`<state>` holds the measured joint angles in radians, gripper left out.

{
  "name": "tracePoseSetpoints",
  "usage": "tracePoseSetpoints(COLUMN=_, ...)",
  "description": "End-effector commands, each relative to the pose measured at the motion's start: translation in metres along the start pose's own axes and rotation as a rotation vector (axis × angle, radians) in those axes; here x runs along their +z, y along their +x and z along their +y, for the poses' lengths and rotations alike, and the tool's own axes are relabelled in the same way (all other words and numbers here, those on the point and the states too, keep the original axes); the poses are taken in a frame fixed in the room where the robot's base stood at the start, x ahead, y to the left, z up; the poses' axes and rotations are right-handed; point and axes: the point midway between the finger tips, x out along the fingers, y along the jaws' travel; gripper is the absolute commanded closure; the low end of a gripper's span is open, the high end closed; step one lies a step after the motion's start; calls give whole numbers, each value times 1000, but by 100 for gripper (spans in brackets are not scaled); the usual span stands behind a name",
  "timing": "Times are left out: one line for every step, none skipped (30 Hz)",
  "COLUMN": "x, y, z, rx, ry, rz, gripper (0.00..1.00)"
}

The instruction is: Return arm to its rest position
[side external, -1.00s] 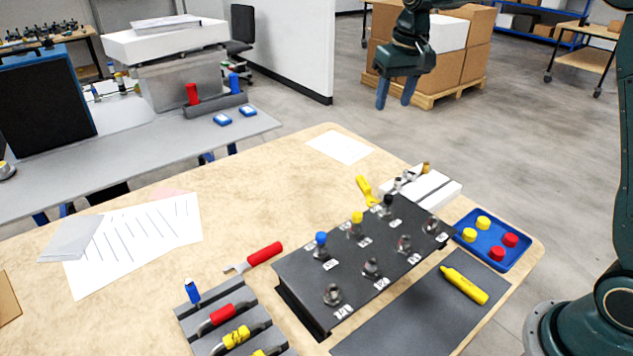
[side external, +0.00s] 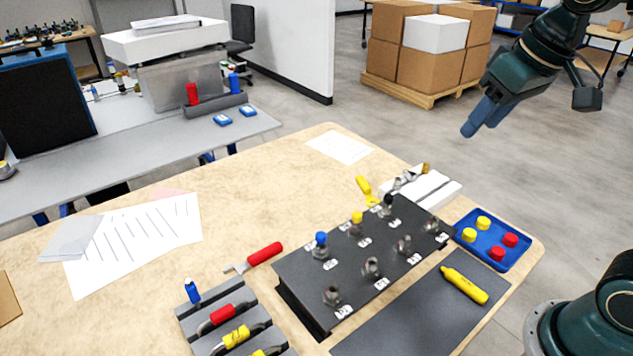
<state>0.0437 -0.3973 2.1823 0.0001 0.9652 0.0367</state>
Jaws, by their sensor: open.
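My gripper (side external: 477,121) is raised in the air at the upper right, above and beyond the right part of the table. Its blue fingers point down and to the left. It is open and no object shows between its fingers. My arm runs from it up out of the picture at the upper right. My base stands at the lower right, beside the table.
A black panel (side external: 300,275) with several fittings stands on the wooden table (side external: 250,205). Near it are a blue tray (side external: 462,240) with yellow and red caps, a yellow marker (side external: 464,285) and a tool rack (side external: 205,343). The air around my gripper is clear.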

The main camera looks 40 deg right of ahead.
Motion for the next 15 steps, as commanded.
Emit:
tracePoseSetpoints(x=12, y=-3, z=-1, rx=-3, ry=-9, rz=14, gripper=52)
tracePoseSetpoints(x=20, y=-3, z=-1, rx=-4, ry=-14, rz=19, gripper=52)
tracePoseSetpoints(x=29, y=-4, z=-2, rx=-6, ry=-21, rz=28, gripper=52)
tracePoseSetpoints(x=35, y=-5, z=-2, rx=-7, ry=-26, rz=35, gripper=52)
tracePoseSetpoints(x=42, y=-5, z=-3, rx=-8, ry=-31, rz=42, gripper=52)
tracePoseSetpoints(x=51, y=-5, z=-3, rx=-10, ry=-38, rz=51, gripper=52)
tracePoseSetpoints(x=58, y=-4, z=-3, rx=-12, ry=-43, rz=56, gripper=52)
tracePoseSetpoints(x=64, y=-4, z=-4, rx=-13, ry=-47, rz=62, gripper=52)
tracePoseSetpoints(x=71, y=-4, z=-4, rx=-14, ry=-52, rz=69, gripper=52)
tracePoseSetpoints(x=76, y=-3, z=-4, rx=-15, ry=-56, rz=74, gripper=52)
tracePoseSetpoints(x=81, y=-2, z=-4, rx=-16, ry=-59, rz=78, gripper=52)
tracePoseSetpoints(x=87, y=-1, z=-4, rx=-17, ry=-63, rz=85, gripper=52)
tracePoseSetpoints(x=90, y=0, z=-4, rx=-18, ry=-66, rz=88, gripper=52)
tracePoseSetpoints(x=94, y=0, z=-4, rx=-19, ry=-68, rz=92, gripper=52)
tracePoseSetpoints(x=97, y=1, z=-4, rx=-19, ry=-71, rz=94, gripper=52)
